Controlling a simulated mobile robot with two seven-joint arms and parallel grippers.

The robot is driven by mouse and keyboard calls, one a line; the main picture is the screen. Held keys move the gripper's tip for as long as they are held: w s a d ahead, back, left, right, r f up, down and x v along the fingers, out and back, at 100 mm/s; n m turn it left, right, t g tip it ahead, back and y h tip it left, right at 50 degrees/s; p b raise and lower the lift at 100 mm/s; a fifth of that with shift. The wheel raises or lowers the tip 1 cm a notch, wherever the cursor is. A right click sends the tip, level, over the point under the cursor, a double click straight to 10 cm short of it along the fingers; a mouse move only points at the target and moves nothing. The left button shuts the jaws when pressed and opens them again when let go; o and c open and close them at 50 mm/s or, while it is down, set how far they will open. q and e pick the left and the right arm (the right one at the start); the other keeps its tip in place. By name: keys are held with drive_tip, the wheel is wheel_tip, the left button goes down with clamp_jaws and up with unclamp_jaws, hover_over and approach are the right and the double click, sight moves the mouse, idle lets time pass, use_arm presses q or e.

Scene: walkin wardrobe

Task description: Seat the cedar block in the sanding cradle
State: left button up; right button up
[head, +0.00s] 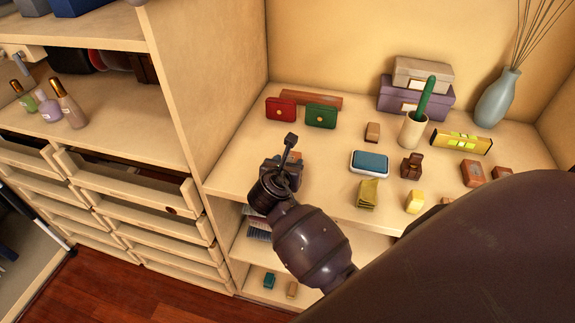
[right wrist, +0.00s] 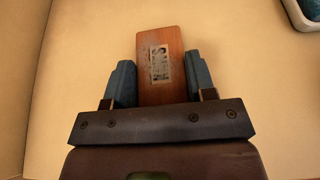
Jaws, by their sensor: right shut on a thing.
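My right gripper (head: 283,172) is over the front left of the shelf top in the head view. In the right wrist view its blue fingers (right wrist: 160,85) are shut on the sides of a reddish-brown wooden block with a dark stamp, which I take as the cedar block (right wrist: 160,45). My own wrist mostly hides this block in the head view. I cannot tell whether it touches the shelf. A dark brown notched wooden piece (head: 411,166), possibly the sanding cradle, stands to the right. My left gripper is not in view.
A white-rimmed blue tray (head: 369,163) lies right of my gripper. Behind are a red purse (head: 280,109), a green purse (head: 321,116) and a cup (head: 413,131). Small brown blocks (head: 474,174), a yellow level (head: 461,143) and a vase (head: 497,98) stand right. An upright panel (head: 205,80) borders the left.

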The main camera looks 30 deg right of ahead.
drive_tip(key=o, duration=0.9)
drive_tip(key=shift+f, duration=0.1)
